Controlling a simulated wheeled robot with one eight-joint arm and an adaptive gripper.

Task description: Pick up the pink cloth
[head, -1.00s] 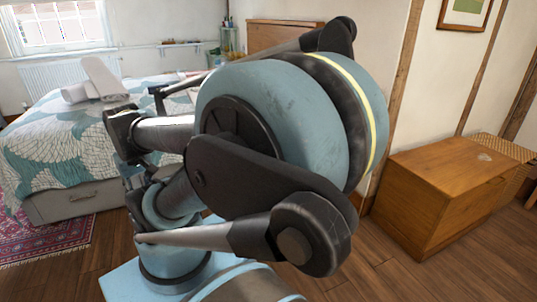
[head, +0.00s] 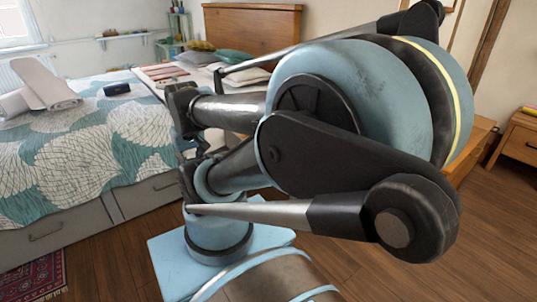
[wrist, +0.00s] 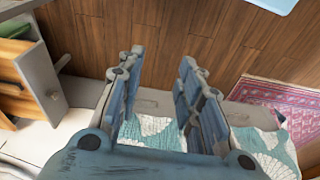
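A flat pinkish, striped thing (head: 165,73) lies on the far part of the bed in the head view. It may be the pink cloth, but it is too small to be sure. My arm crosses the middle of the head view and hides part of the bed. My gripper (wrist: 160,62) shows in the wrist view with its two fingers apart and nothing between them. The quilt lies beyond the fingers there, and no pink cloth is seen near them.
The bed's leaf-patterned quilt (head: 90,145) holds rolled white towels (head: 45,85), a small dark object (head: 117,89) and pillows (head: 235,57). A wooden nightstand (head: 517,140) stands at right. Bare wooden floor (head: 390,265) lies in front. A patterned rug (wrist: 280,105) shows in the wrist view.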

